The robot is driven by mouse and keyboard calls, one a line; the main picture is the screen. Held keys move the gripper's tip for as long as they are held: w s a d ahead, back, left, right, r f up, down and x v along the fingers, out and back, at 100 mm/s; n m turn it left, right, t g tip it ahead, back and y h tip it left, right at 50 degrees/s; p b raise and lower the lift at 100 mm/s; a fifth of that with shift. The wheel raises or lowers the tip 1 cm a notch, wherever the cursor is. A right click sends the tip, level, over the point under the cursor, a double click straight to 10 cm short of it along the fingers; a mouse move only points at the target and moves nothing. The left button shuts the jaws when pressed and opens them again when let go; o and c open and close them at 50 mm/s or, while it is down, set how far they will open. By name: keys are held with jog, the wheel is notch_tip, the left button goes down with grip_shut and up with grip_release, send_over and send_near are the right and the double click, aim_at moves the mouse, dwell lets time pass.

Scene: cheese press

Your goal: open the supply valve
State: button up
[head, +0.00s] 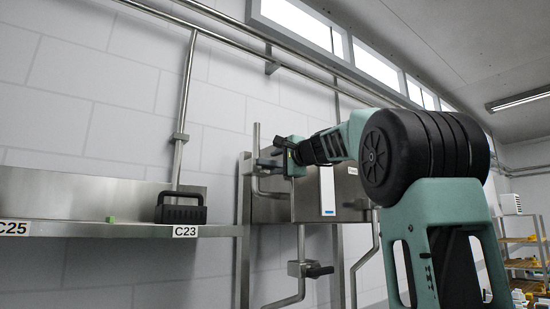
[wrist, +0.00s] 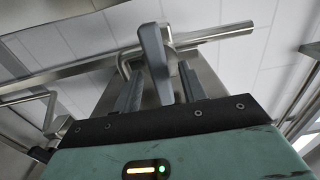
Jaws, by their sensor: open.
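My gripper (wrist: 160,78) is open at the valve on the wall panel. A grey lever handle (wrist: 153,48), which I take to be the supply valve's, stands between its two fingers in the wrist view. The lever looks closer to the left finger; I cannot tell if it touches. Behind the lever is a metal valve body on a pipe (wrist: 225,33). In the head view my gripper (head: 284,150) is at the panel's upper left, beside a dark valve handle (head: 266,163). My gripper partly hides the valve there.
A steel panel box (head: 305,195) with a white-and-blue label is mounted on the wall. A steel shelf (head: 110,230) at left holds a black crate-like object (head: 180,209) and a small green block (head: 111,219).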

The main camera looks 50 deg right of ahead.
jog(key=shift+w+d, duration=0.15)
jog(key=shift+w, duration=0.45)
grip_shut()
